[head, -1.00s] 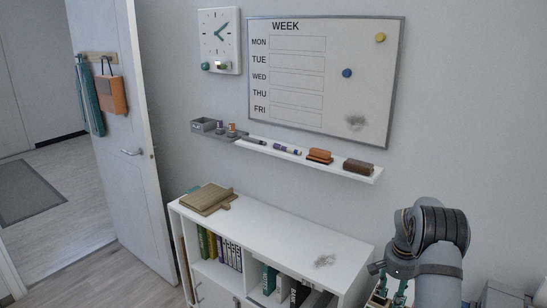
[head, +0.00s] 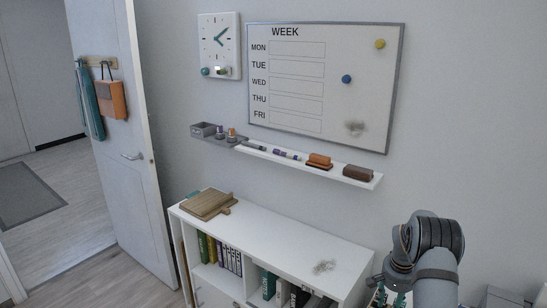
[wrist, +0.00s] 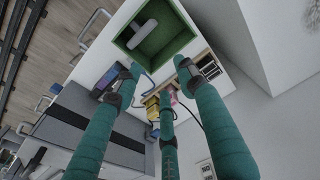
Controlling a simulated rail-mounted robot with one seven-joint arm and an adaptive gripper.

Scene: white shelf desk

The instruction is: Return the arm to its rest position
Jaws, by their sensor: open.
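My gripper (wrist: 160,80) shows in the wrist view as three teal fingers spread apart, with nothing held between them. In the head view my gripper (head: 388,299) is at the lower right, partly cut off by the bottom edge, beside the right end of the white shelf unit (head: 290,236). My arm is bent above it. Beyond the fingertips in the wrist view is a green open box (wrist: 186,38) with a pale rounded object (wrist: 143,33) inside. The fingers appear clear of the box, though the distance is hard to tell.
A wooden board (head: 208,204) lies on the shelf unit, with books below. A wall ledge (head: 345,179) carries erasers and markers under a whiteboard (head: 325,85). A door (head: 120,130) stands open at left. The wrist view also shows a grey surface (wrist: 100,117) and small coloured items.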

